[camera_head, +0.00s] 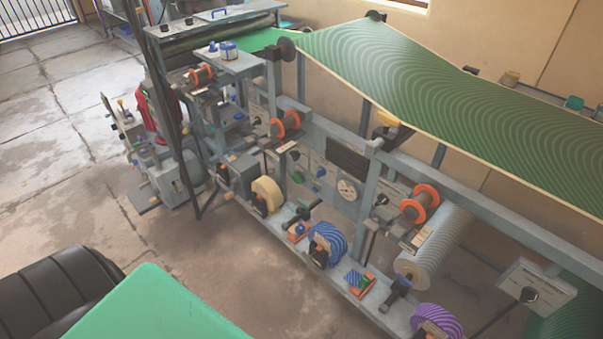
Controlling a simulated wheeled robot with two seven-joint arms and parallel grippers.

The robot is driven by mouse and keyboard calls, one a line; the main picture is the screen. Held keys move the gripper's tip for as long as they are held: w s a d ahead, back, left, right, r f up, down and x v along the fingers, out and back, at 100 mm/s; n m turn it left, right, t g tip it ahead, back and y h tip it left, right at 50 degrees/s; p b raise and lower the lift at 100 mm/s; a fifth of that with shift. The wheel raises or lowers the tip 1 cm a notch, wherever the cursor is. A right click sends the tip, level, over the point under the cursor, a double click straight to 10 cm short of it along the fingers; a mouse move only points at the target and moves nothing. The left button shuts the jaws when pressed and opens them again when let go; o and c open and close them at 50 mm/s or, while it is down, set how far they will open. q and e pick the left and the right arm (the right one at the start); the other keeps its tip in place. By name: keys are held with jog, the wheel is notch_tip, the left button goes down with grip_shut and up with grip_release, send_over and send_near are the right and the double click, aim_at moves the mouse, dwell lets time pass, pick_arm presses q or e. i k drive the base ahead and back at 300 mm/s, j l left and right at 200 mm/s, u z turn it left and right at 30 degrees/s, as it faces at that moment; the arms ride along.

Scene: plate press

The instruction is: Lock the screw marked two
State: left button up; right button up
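The press (492,202) is a long grey machine running from the upper left to the lower right. Dark knobs and small fittings sit along its frame and lower rail. No number can be read on any fitting, so I cannot tell which screw is marked two. Neither of my grippers is in view.
A patterned green sheet (430,90) stretches over the press. Rolls on the press are beige (267,195), blue (328,243), purple (437,322) and pale grey (432,245). A green panel (155,310) fills the near left. Bare floor (60,210) lies left.

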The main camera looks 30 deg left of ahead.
aim_at(308, 258)
jog(key=u, duration=0.95)
